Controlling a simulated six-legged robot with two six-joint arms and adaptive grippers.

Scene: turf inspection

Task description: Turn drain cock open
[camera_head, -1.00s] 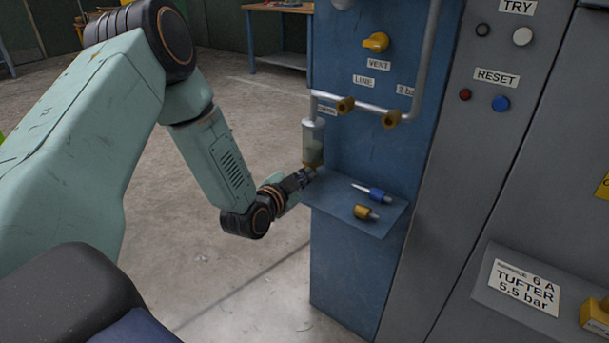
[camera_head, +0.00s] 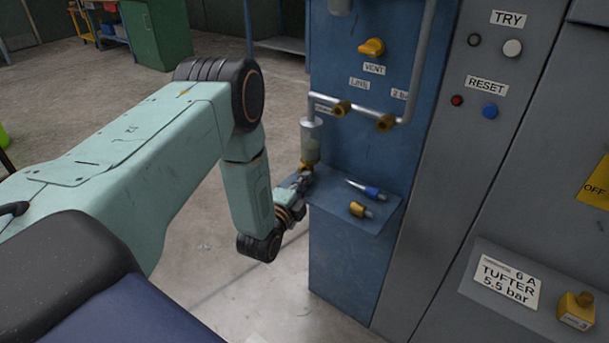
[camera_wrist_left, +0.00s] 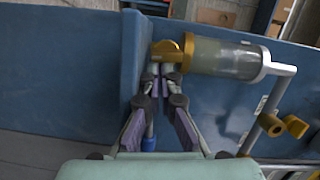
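The drain cock (camera_head: 306,167) is a small brass fitting under the clear filter bowl (camera_head: 309,143) on the blue panel. In the left wrist view the brass cock (camera_wrist_left: 167,50) is at the end of the bowl (camera_wrist_left: 222,57), which lies sideways in that picture. My left gripper (camera_head: 303,178) is at the cock, just left of the small blue shelf. In the left wrist view its fingers (camera_wrist_left: 160,72) come close together, with their tips on the brass cock and partly hiding it. The cock's handle position is hard to make out. My right gripper is not in view.
The shelf (camera_head: 327,201) beside my gripper holds a blue-capped part (camera_head: 368,190) and a brass part (camera_head: 358,209). A grey pipe with brass valves (camera_head: 384,122) runs above. A yellow vent knob (camera_head: 371,47) is higher up. Open floor lies left of the panel.

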